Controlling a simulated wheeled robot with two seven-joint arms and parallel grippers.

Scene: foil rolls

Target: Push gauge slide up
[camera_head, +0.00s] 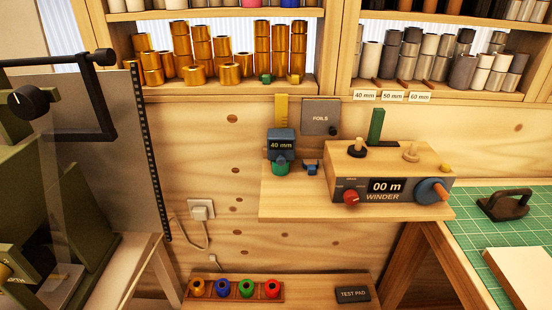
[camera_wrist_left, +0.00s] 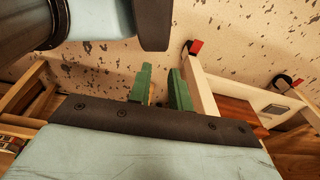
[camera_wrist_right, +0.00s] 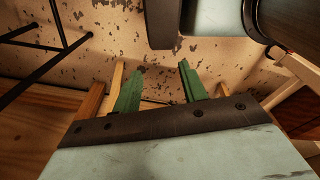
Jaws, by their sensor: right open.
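The gauge stands at the left end of the wooden shelf in the head view. Its blue-grey slide block (camera_head: 281,144) has a display reading "40 mm". An upright yellow scale (camera_head: 281,109) rises above the block, and a green round part (camera_head: 280,168) sits below it. Neither gripper shows in the head view, and the gauge does not show in the wrist views. My left gripper (camera_wrist_left: 161,88) has its green fingers apart with nothing between them. My right gripper (camera_wrist_right: 158,85) has its green fingers wider apart, also empty.
The winder (camera_head: 390,178), reading "00 m", stands right of the gauge on the shelf (camera_head: 320,208). A small blue clip-like part (camera_head: 311,168) lies between them. A grey "FOILS" plate (camera_head: 320,117) is behind. A dark-framed machine (camera_head: 75,150) fills the left side.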

